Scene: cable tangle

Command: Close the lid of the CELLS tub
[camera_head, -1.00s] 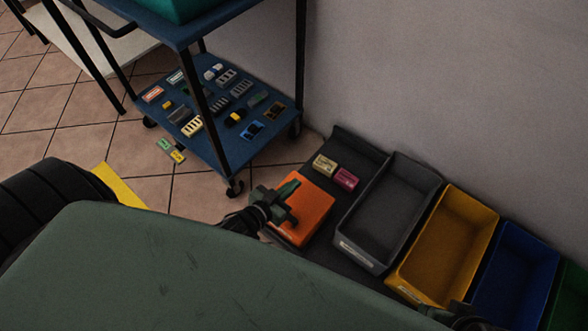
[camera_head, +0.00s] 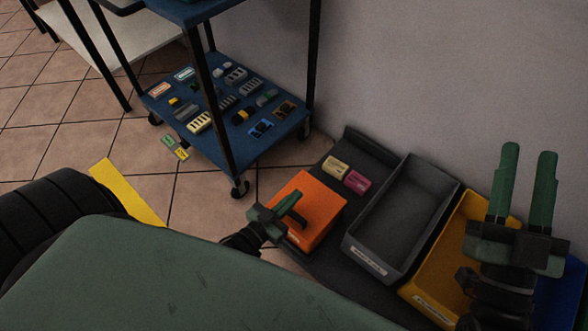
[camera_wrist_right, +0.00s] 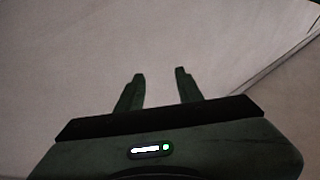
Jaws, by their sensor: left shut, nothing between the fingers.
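The orange tub (camera_head: 322,215) stands on the dark mat at the left end of the row of bins. Its top is a flat orange surface that looks like a lid lying down over it. Its label is too small to read, so I cannot confirm the word CELLS. My left gripper (camera_head: 298,200) is shut and empty over the left part of the orange top; I cannot tell whether it touches. My right gripper (camera_head: 527,150) is raised above the yellow bin, fingers apart and empty. The right wrist view shows its open fingers (camera_wrist_right: 160,80) against a bare wall.
A grey bin (camera_head: 375,262), a yellow bin (camera_head: 418,285) and a blue bin (camera_head: 572,285) stand to the right. Two small boxes, cream (camera_head: 334,167) and pink (camera_head: 357,182), lie behind the orange tub. A blue cart (camera_head: 160,95) holding several small items stands at the back left.

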